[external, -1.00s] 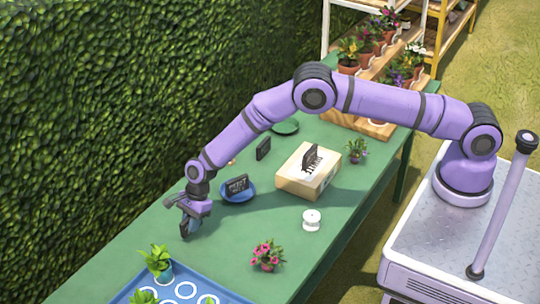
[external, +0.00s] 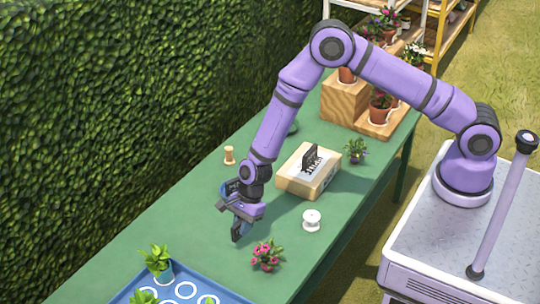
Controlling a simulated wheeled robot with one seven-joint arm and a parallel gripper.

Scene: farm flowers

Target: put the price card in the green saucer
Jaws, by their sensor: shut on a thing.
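My gripper (external: 240,231) points down over the middle of the green table, left of the white spool. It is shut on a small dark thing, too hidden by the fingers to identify. The blue saucer (external: 230,186) is mostly hidden behind my gripper, and whether a card stands in it cannot be seen. The green saucer (external: 294,128) shows only as a dark green edge right of my forearm, near the far end.
A white spool (external: 311,220) and a pink-flowered plant (external: 266,256) stand near the front. A blue tray (external: 222,293) is at the near end. A wooden spool (external: 229,155) stands at the hedge side, a small plant (external: 355,149) beyond the box. The left table middle is clear.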

